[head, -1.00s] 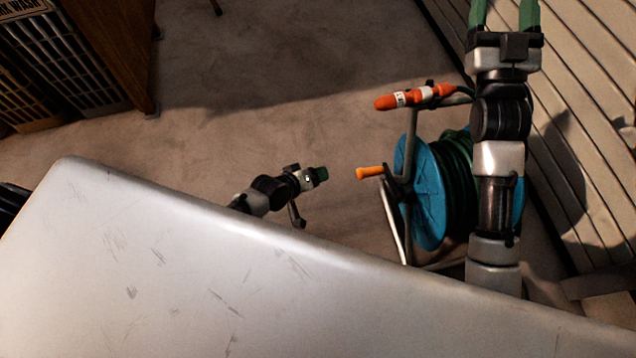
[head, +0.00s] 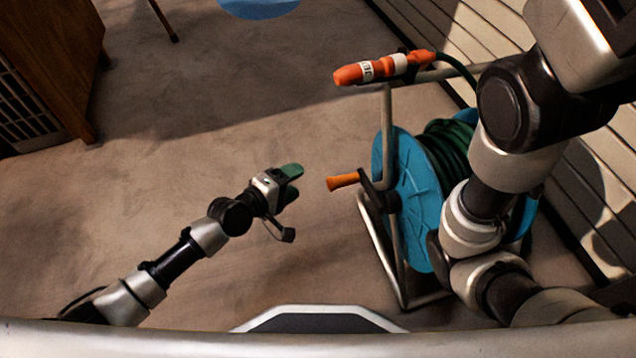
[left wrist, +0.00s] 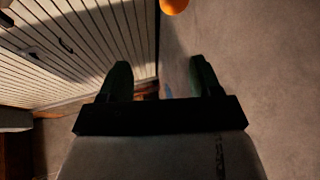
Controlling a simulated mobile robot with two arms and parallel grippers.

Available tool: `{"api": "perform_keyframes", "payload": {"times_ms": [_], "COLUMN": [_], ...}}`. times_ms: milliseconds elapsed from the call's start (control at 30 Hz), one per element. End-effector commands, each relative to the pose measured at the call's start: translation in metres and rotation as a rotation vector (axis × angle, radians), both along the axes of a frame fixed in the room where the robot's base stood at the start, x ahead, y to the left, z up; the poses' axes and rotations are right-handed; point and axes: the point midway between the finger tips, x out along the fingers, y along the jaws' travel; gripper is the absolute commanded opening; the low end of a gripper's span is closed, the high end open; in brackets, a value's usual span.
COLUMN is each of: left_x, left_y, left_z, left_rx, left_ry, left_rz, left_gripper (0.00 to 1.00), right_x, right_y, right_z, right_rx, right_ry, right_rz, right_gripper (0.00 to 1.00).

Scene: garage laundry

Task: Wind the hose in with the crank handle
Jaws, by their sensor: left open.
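The hose reel has a blue drum side (head: 418,205) and a grey tube frame, and it stands on the floor right of centre. Dark green hose (head: 447,148) is coiled on it, partly hidden behind my right arm. The orange crank handle (head: 343,181) sticks out to the left of the drum. My left gripper (head: 294,181), with green fingers, is open and empty, a short way left of the handle and apart from it. In the left wrist view an orange piece, likely the handle (left wrist: 174,6), shows at the top edge, beyond the open fingers. My right gripper is out of frame.
An orange hose nozzle (head: 378,69) rests at the top of the reel frame. A slatted pale surface (head: 480,40) lies behind the reel. A wooden cabinet (head: 50,50) stands at upper left. The floor between is clear. A blue round object (head: 258,6) shows at the top edge.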

Motion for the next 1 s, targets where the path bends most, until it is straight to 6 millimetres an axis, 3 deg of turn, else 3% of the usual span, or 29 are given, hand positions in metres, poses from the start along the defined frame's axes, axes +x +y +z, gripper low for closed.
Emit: {"api": "perform_keyframes", "payload": {"times_ms": [667, 1000], "left_x": [0.019, 0.031], "left_y": [-0.063, -0.101], "left_z": [-0.049, -0.045], "left_rx": [0.000, 0.000], "left_ry": [0.000, -0.001], "left_rz": [0.000, 0.000], "left_gripper": [0.64, 0.64], "right_x": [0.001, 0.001], "right_y": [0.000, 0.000], "right_z": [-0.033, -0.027], "right_rx": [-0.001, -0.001], "right_ry": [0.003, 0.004], "right_rz": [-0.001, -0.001], "right_gripper": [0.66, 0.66]}}
